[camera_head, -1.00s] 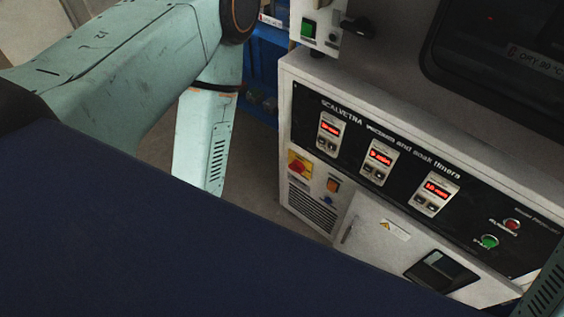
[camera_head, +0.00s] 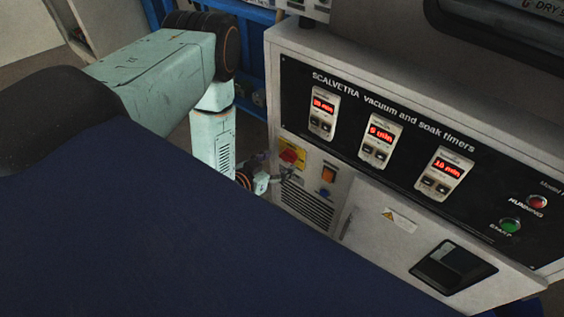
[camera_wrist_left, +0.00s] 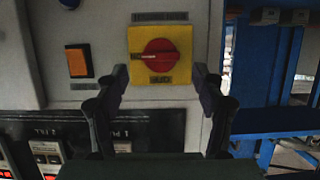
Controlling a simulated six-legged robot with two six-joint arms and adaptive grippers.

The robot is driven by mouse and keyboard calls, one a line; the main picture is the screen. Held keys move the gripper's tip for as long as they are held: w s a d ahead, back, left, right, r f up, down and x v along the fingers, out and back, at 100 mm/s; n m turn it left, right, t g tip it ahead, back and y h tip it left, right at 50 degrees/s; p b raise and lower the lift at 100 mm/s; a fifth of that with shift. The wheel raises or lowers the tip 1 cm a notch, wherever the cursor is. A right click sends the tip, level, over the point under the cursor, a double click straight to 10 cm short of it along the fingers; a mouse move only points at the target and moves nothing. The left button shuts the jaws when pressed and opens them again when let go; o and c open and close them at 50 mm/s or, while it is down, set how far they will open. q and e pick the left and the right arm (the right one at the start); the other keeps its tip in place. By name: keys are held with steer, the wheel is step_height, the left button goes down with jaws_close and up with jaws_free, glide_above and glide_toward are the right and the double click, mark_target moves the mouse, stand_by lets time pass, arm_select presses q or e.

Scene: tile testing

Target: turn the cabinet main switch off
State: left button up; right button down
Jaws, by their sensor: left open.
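The main switch is a red rotary knob on a square yellow plate (camera_head: 292,152), low on the left of the cabinet front. The wrist view, which shows the cabinet upside down, has the red knob (camera_wrist_left: 165,49) ahead of the fingers, its grip bar lying about level. My left gripper (camera_wrist_left: 162,80) is open, with one finger on each side of the lower part of the yellow plate and nothing between them. In the head view the left gripper (camera_head: 283,174) is small, just below the switch. Contact with the knob cannot be told. My right gripper is not in view.
An orange rocker switch (camera_head: 328,174) and a blue button (camera_head: 324,192) sit close beside the main switch. A vent grille (camera_head: 306,207) lies below. The black timer panel (camera_head: 400,135) is above and to the right. Blue racking (camera_head: 250,90) stands left of the cabinet.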

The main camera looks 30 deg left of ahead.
mark_target(288, 158)
arm_select(q)
steer(key=shift+b+x, duration=0.35)
steer(key=shift+x, duration=0.7)
steer(key=c, duration=1.2)
